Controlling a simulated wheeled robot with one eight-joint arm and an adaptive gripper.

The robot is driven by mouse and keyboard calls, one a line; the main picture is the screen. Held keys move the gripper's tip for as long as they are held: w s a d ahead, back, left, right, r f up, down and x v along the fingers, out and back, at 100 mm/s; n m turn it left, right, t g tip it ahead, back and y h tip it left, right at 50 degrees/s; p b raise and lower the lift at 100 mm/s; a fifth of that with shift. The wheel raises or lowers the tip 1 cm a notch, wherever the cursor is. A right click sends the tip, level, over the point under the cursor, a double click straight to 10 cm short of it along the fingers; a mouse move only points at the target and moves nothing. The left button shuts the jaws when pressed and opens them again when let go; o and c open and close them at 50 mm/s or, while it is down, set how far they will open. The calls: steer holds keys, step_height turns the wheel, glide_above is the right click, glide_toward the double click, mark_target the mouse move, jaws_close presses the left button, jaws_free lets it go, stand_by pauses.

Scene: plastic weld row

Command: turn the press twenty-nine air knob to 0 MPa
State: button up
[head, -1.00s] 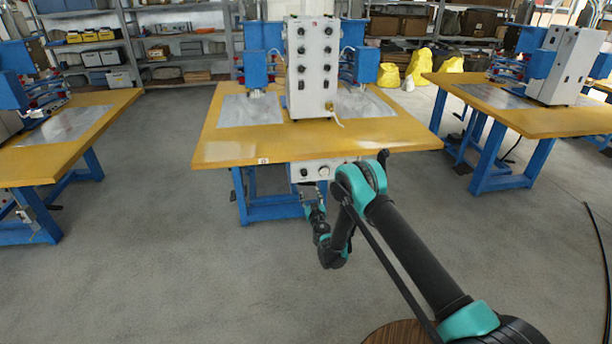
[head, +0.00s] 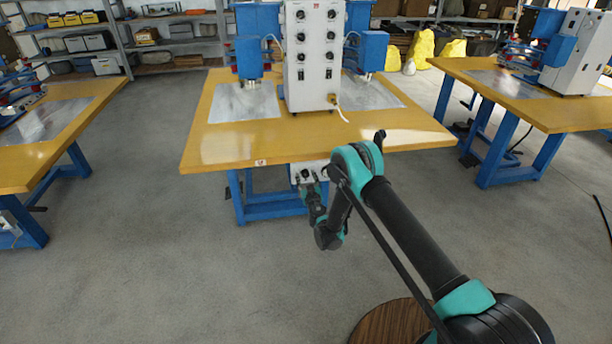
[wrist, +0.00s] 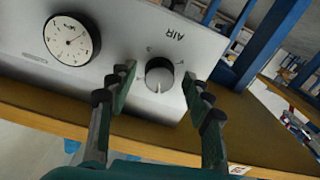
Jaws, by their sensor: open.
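The air knob (wrist: 159,75) is a silver and black dial on a grey panel (wrist: 120,20), with the word AIR printed near it, upside down in the wrist view. A round white gauge (wrist: 72,41) sits to its left. My gripper (wrist: 160,80) is open, one finger on each side of the knob, with gaps showing between fingers and knob. In the head view my gripper (head: 308,186) is at the panel (head: 306,171) under the front edge of the table; the arm partly hides the panel. I cannot read the gauge value.
The yellow table (head: 225,152) with blue legs overhangs the panel. A tall white control box (head: 311,80) and blue press heads (head: 248,58) stand on it. Other work tables are at left (head: 80,130) and right (head: 530,115). The floor (head: 150,260) in front is clear.

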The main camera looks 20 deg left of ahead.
steer(key=shift+c, duration=0.2)
steer(key=c, duration=1.1)
steer(key=shift+n, duration=0.4)
steer(key=n, duration=0.4)
steer(key=shift+n, duration=0.3)
steer(key=n, duration=1.1)
steer(key=shift+n, duration=0.4)
steer(key=n, duration=0.5)
steer(key=shift+s+n, duration=0.1)
steer(key=shift+n, duration=0.2)
